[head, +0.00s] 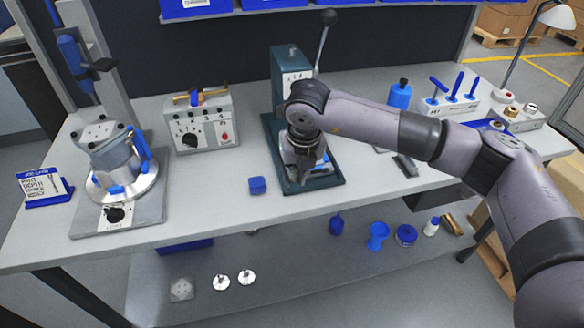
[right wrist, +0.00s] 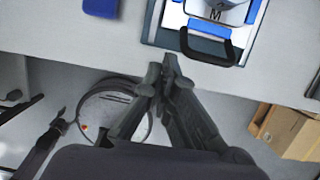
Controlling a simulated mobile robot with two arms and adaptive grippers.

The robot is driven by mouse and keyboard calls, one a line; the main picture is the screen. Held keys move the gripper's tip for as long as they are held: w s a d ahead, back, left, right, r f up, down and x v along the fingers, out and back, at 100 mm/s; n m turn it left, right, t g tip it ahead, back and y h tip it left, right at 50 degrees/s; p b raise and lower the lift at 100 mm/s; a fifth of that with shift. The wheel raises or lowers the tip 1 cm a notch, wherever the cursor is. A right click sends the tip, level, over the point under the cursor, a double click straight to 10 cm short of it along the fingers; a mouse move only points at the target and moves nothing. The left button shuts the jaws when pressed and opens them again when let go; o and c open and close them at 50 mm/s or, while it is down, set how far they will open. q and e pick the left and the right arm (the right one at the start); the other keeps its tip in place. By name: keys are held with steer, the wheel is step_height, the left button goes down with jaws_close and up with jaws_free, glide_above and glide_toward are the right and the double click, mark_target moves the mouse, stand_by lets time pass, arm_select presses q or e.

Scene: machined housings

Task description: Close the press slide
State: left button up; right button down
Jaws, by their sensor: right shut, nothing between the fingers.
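The press (head: 289,66) is a dark green stand with a lever, at the middle of the bench. My right arm hides much of its lower part. Its slide shows in the right wrist view as a pale and blue block (right wrist: 216,27) with a black U-shaped handle (right wrist: 208,56) facing the bench's front edge. My right gripper (head: 304,178) is over the front of the press base. In the right wrist view the gripper (right wrist: 161,66) has its fingertips together, empty, left of the handle and apart from it in the picture. My left gripper is not in view.
A blue block (head: 257,185) lies left of the press base. A grey control box (head: 205,122) and a round machined housing (head: 113,155) stand further left. A lower shelf holds small parts.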

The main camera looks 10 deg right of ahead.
steer(key=x, duration=0.3)
steer(key=shift+w+f+p, duration=0.1)
steer(key=shift+f+p, duration=0.3)
steer(key=w, duration=0.1)
steer(key=w+p, duration=0.1)
steer(key=w, duration=0.1)
steer(key=shift+a+f, duration=0.1)
steer(key=shift+f, duration=0.15)
steer(key=shift+w, duration=0.6)
steer(key=shift+f, duration=0.1)
